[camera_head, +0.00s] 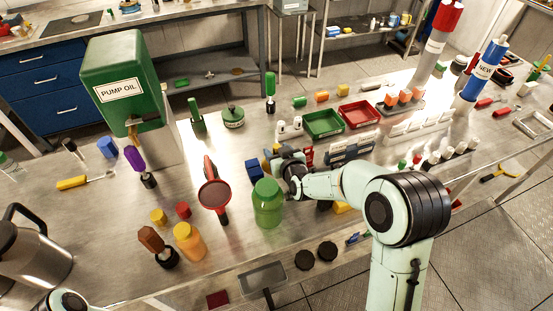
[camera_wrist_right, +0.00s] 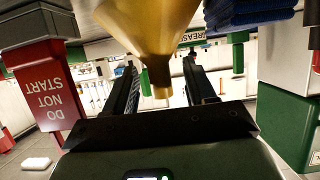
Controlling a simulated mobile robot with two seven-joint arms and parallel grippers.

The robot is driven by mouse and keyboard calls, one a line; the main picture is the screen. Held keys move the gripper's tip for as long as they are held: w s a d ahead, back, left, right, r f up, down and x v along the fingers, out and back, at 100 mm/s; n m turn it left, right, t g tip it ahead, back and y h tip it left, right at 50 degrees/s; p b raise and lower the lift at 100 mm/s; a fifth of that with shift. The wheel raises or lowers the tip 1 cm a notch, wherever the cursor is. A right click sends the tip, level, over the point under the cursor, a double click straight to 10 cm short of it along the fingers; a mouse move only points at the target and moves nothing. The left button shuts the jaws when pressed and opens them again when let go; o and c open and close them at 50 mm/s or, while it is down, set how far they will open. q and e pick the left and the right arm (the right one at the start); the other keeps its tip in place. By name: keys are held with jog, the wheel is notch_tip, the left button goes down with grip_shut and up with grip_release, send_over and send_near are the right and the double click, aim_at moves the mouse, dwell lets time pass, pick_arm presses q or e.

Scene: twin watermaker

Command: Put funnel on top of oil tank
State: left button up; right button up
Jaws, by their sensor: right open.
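The oil tank (camera_head: 118,85) is a green box labelled PUMP OIL on a metal stand at the left of the bench, with a brass tap low on its front. A brass-yellow funnel (camera_wrist_right: 150,25) fills the top middle of the right wrist view, its spout pointing down the picture. My right gripper (camera_wrist_right: 160,78) is open, and the spout shows between its two fingers; I cannot tell whether they touch it. In the head view my right gripper (camera_head: 284,165) is behind the green jar, far right of the tank, and the funnel is mostly hidden there. My left gripper is out of view.
A green tray (camera_head: 323,123) and a red tray (camera_head: 359,114) lie behind. A red DO NOT START block (camera_wrist_right: 50,95) is close by.

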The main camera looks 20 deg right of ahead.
jog(key=shift+w+f, duration=0.25)
jog(key=shift+w, duration=0.35)
grip_shut()
jog(key=shift+r, duration=0.1)
